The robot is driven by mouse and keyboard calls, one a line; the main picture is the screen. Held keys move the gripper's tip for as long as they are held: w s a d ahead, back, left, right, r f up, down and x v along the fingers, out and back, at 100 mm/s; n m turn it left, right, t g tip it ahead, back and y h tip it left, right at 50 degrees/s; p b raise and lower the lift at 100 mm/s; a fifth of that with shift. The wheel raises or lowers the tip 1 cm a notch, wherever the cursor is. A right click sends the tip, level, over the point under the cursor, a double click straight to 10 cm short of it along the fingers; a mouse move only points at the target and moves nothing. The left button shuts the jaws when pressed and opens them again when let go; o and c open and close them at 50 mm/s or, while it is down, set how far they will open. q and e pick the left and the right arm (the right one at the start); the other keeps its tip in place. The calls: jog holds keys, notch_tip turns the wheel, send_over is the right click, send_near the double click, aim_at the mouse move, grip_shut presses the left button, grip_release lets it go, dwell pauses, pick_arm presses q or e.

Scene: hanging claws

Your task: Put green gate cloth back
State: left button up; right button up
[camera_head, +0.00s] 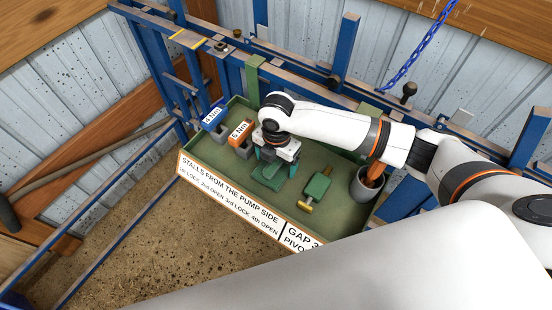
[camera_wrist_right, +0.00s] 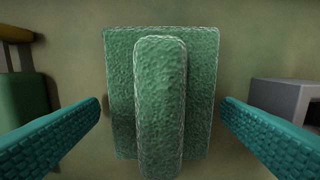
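A folded green cloth (camera_head: 268,178) with a raised ridge along its middle lies on the floor of the green tray (camera_head: 340,222). It fills the centre of the right wrist view (camera_wrist_right: 200,80). My right gripper (camera_head: 275,165) is over the cloth, pointing down. Its two teal fingers are spread wide on either side of the cloth in the wrist view (camera_wrist_right: 160,115), with a gap on each side. Nothing is held between them. My left gripper is not in view.
A green piece with yellow ends (camera_head: 317,188) lies right of the cloth. A grey bucket (camera_head: 366,184) holds something orange. Blue 4 Nm (camera_head: 213,116) and orange 6 Nm (camera_head: 241,131) labelled items stand at left. Blue rails and posts (camera_head: 155,55) rise behind the tray.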

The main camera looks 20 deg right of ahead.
jog(key=shift+o, duration=0.8)
notch_tip(320, 180, up, 12)
jog(key=b, duration=0.2)
jog(key=shift+r, duration=0.15)
jog(key=shift+w, duration=0.1)
